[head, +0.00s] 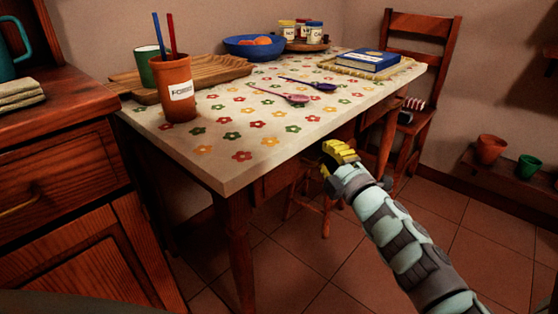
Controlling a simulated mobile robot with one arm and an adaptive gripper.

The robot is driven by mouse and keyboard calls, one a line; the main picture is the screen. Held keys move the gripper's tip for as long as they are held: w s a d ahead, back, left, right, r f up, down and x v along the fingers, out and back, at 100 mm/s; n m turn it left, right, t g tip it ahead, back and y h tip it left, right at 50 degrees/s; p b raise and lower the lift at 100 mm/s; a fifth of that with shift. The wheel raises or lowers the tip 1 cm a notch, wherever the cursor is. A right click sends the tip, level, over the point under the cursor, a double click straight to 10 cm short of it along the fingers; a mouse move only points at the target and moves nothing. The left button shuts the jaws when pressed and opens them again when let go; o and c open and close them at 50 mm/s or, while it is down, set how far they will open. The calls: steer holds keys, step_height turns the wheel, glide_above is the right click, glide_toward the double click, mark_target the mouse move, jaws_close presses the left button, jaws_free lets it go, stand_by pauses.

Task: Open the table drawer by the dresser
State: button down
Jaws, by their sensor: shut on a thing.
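The table (222,180) has a flower-patterned top and dark wooden legs. Below its long front edge is a dark wooden drawer front (272,182), in shadow. The dresser (60,190) stands at the left, close to the table's near left corner. My gripper (332,155), with yellow fingers, is at the table's long front edge, to the right of the visible drawer front. It is shut on what appears to be the drawer's handle; the fingers and the table edge hide the grip itself. How far the drawer stands out cannot be made out.
On the table are an orange cup (176,90), a wooden tray (215,68), a blue bowl (254,47), two spoons (283,94) and a blue book (369,60). A chair (419,40) stands at the right end. A stool (309,190) is under the table. Tiled floor is clear in front.

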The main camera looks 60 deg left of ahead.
steer(key=shift+d, duration=0.1)
steer(key=w+d+p, duration=0.2)
steer(key=w+d, duration=0.1)
steer(key=d, duration=1.1)
steer(key=w+d+p, duration=0.3)
steer(key=d, duration=1.1)
steer(key=shift+w+d, duration=0.3)
steer(key=shift+w, duration=0.1)
steer(key=c, duration=1)
jaws_free()
steer(key=shift+w, duration=0.1)
steer(key=shift+c, duration=0.2)
steer(key=v, duration=0.7)
steer(key=shift+d, duration=0.25)
